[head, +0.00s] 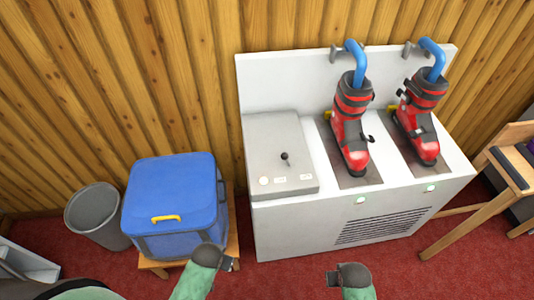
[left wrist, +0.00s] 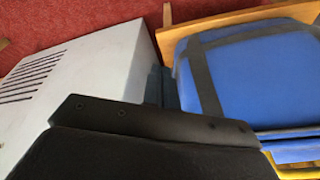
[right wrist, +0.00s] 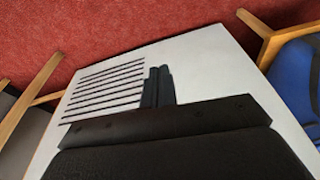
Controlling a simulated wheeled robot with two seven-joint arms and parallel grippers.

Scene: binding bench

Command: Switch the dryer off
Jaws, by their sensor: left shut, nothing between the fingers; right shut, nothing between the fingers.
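The dryer (head: 290,224) is a white cabinet against the wooden wall. Its control panel (head: 262,134) on the left of the top has a small dark lever (head: 285,158) and several pale labels or buttons near its front edge. Two red and black boots (head: 350,125) (head: 418,115) stand on it under blue hooked pipes. Two small pale green lights (head: 360,200) (head: 430,188) show on the front. My left gripper (head: 230,264) is shut and empty, in front of the dryer's left end. My right gripper (head: 332,278) is shut and empty, in front of the dryer's vent grille (right wrist: 105,90).
A blue box (head: 170,195) with a yellow handle sits on a wooden stool (head: 233,235) left of the dryer. A grey bin (head: 95,213) stands further left. A wooden table or bench (head: 500,170) is at the right. Red carpet is open in front.

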